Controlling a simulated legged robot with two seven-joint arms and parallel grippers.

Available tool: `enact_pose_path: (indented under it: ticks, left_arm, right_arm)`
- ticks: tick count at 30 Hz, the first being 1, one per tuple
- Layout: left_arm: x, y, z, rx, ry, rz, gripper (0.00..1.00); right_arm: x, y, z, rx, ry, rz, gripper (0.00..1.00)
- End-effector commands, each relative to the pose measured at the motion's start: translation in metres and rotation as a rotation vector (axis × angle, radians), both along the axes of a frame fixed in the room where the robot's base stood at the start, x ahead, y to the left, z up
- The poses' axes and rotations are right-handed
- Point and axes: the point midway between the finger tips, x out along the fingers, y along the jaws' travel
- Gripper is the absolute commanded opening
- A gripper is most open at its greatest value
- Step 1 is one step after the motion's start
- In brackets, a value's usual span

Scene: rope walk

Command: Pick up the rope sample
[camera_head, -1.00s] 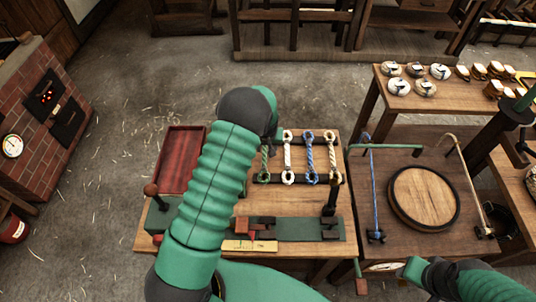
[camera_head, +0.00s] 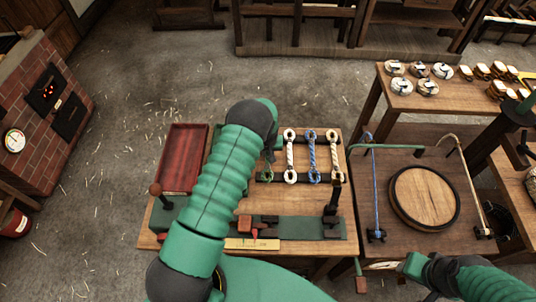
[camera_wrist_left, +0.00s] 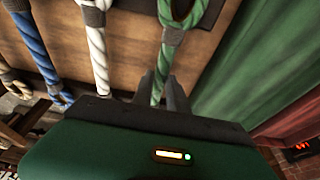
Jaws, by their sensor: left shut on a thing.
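Rope samples hang side by side on a dark rack: a green rope sample (camera_head: 269,173), a white one (camera_head: 291,158), a blue one (camera_head: 313,160) and a tan one (camera_head: 336,160). My left gripper (camera_wrist_left: 162,88) is shut on the green rope sample (camera_wrist_left: 172,52), with one dark finger on each side of it in the left wrist view. In the head view my left wrist hides most of the green sample. I cannot tell whether it is still on the rack. My right arm enters at lower right, but its gripper is not visible.
A red-brown tray (camera_head: 183,158) lies left of the rack on the wooden bench (camera_head: 330,268). A table with a round wooden disc (camera_head: 424,197) stands to the right. A brick stove (camera_head: 40,115) is far left.

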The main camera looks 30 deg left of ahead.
Motion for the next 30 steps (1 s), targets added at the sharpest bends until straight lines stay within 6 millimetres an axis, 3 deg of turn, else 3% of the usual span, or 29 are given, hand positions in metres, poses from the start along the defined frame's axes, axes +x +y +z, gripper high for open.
enact_pose_path:
  ticks: [14, 23, 30]
  left_arm:
    - [-0.001, -0.001, 0.0, 0.001, 0.004, 0.001, 0.0]
    - [0.0, -0.001, 0.031, 0.002, -0.001, 0.0, 0.0]
    - [-0.043, -0.029, 0.038, 0.0, 0.003, -0.003, 0.0]
  right_arm:
    - [0.0, 0.0, -0.001, 0.0, 0.0, 0.0, 0.36]
    - [0.0, 0.0, -0.016, 0.0, 0.0, 0.0, 0.36]
    - [0.0, 0.0, -0.026, 0.0, 0.0, 0.0, 0.36]
